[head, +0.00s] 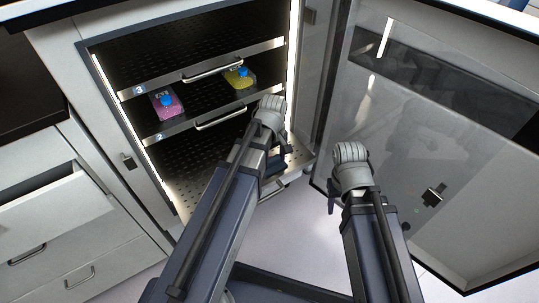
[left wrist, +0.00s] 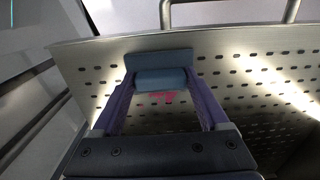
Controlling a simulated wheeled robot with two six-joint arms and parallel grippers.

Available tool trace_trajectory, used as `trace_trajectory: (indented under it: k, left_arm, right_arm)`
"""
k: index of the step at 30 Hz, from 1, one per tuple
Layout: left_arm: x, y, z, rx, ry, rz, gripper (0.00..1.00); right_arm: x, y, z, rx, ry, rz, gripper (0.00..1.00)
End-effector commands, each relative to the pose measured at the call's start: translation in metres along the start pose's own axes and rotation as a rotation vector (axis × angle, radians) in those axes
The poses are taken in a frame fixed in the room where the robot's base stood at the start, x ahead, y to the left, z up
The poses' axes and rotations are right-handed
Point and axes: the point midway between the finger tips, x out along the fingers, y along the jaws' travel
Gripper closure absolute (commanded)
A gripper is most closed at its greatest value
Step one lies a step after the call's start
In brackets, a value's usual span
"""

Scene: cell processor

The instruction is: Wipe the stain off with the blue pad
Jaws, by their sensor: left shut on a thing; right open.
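The blue pad (left wrist: 158,59) shows in the left wrist view, held between the fingertips of my left gripper (left wrist: 166,82), which is shut on it. The pad is over the perforated metal shelf (left wrist: 245,75); I cannot tell whether it touches. A pink-red stain (left wrist: 155,97) shows on the shelf just beside the pad, between the fingers and partly covered. In the head view my left gripper (head: 284,150) is at the right side of the open cabinet's lowest shelf (head: 200,172); pad and stain cannot be made out there. My right gripper (head: 333,197) is open, outside the cabinet.
The open glass door (head: 430,150) stands to the right. An open drawer (head: 50,207) juts out at the left. Shelf handles (head: 220,118) stick out in front.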

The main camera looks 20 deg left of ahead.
Motion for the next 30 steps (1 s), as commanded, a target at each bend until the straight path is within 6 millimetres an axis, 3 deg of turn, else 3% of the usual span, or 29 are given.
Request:
trace_trajectory:
  k: [5, 16, 30]
  left_arm:
    - [0.002, -0.001, 0.013, 0.0, -0.001, -0.001, 0.66]
    - [0.0, 0.0, 0.011, -0.001, -0.001, -0.001, 0.67]
    - [0.003, 0.0, -0.024, -0.002, 0.0, -0.001, 0.67]
  right_arm:
    - [0.002, 0.0, 0.0, 0.0, 0.0, 0.0, 0.5]
    - [0.0, 0.0, 0.0, 0.0, 0.0, 0.0, 0.5]
    - [0.003, 0.0, 0.0, 0.0, 0.0, 0.0, 0.5]
